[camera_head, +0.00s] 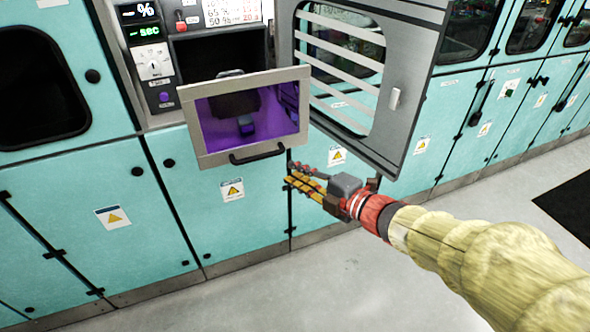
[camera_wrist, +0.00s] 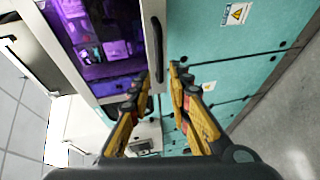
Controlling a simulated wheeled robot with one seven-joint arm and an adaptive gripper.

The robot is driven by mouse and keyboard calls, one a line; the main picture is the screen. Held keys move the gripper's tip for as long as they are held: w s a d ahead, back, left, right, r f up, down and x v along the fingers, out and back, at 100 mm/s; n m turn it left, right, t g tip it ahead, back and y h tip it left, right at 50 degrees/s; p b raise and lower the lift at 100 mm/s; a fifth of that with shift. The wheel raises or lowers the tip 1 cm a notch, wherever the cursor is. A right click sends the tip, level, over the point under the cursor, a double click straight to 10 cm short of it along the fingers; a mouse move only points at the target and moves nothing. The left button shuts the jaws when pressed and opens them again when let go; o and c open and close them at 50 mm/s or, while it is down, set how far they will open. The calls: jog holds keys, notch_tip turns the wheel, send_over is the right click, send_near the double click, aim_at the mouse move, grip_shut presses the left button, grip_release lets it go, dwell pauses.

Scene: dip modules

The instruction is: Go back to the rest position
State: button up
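My gripper (camera_head: 291,174) is in front of the teal cabinets, below and to the right of a framed purple-tinted window panel (camera_head: 205,131). Its yellow and red fingers also show in the wrist view (camera_wrist: 161,76), with a gap between the tips and nothing held. The panel's black handle (camera_head: 257,153) is along its lower edge. In the wrist view the handle (camera_wrist: 156,42) lies just beyond the fingertips, and the fingers look apart from it, though the exact distance is hard to tell.
A grey door with a slatted window (camera_head: 396,98) stands open above my arm. A control panel with a knob (camera_head: 153,63) is at upper left. Teal cabinets (camera_head: 112,216) line the wall. Grey floor (camera_head: 330,285) is clear in front, with a dark mat (camera_head: 566,213) at right.

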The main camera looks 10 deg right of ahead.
jog(key=w+d+f+m+h, duration=0.1)
jog(key=d+f+m+h, duration=0.7)
jog(key=d, duration=0.4)
jog(key=s+d+m+g+h, duration=0.4)
jog(key=s+d+m, duration=0.3)
jog(key=m, duration=0.2)
jog(key=s+a+m+g+y, duration=0.1)
jog(key=s+a+m+g, duration=0.1)
jog(key=s+m, duration=0.35)
jog(key=s+a+m+g, duration=0.1)
jog(key=s+m+g, duration=0.1)
jog(key=s, duration=0.7)
jog(key=s+a+r+y, duration=0.1)
jog(key=s+a+r, duration=0.2)
jog(key=a+r, duration=0.3)
jog(key=shift+s+r+t+y, duration=0.2)
jog(key=shift+t+y, duration=0.2)
